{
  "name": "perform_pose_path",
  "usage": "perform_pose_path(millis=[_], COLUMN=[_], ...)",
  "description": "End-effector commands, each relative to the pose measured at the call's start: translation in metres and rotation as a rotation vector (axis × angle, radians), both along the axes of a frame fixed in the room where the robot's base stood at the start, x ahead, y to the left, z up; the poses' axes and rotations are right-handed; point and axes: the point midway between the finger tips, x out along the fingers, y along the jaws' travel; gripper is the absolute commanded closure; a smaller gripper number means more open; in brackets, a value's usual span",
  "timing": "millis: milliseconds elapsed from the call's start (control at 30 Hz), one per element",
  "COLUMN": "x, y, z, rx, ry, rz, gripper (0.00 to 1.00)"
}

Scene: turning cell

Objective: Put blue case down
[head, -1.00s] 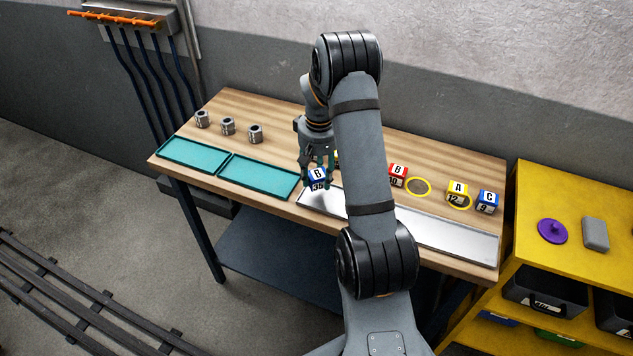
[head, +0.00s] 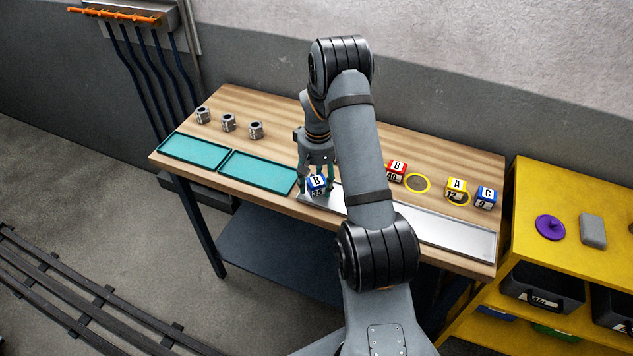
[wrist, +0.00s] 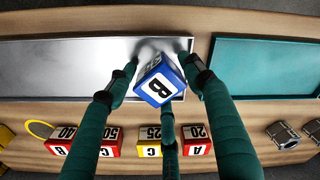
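In the wrist view, the blue case (wrist: 158,84) sits between the fingers, turned at an angle to the tray edges. The fingers look open, with small gaps beside the case; light contact cannot be ruled out. The silver tray (wrist: 60,65) also shows there, bare apart from the case. My arm hides the tray's middle in the head view.
Two teal trays (head: 240,187) lie left of the silver tray, empty. Metal nuts (head: 228,122) stand behind them. Red case (head: 397,170), yellow case (head: 456,188) and another blue case (head: 486,197) stand behind the silver tray, near yellow rings (head: 418,184). A yellow shelf (head: 560,265) stands right.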

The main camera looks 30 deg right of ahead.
Motion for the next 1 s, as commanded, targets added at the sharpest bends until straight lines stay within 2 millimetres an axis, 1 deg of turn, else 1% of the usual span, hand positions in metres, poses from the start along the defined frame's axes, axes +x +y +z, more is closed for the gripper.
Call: perform_pose_path(millis=[33, 100, 367, 533, 667, 900, 1000], x=[0.0, 0.0, 0.0, 0.001, 0.0, -0.002, -0.003], y=[0.0, 0.0, 0.0, 0.0, 0.0, 0.0, 0.0], z=[0.0, 0.0, 0.001, 0.011, 0.035, 0.088, 0.104], rx=[0.0, 0.0, 0.0, -0.001, -0.002, -0.002, -0.002], ry=[0.0, 0.0, 0.0, -0.004, -0.007, -0.007, -0.005], rz=[0.0, 0.0, 0.0, 0.0, 0.0, 0.001, 0.001], gripper=[0.44, 0.4, 0.4, 0.4, 0.4, 0.4, 0.4])
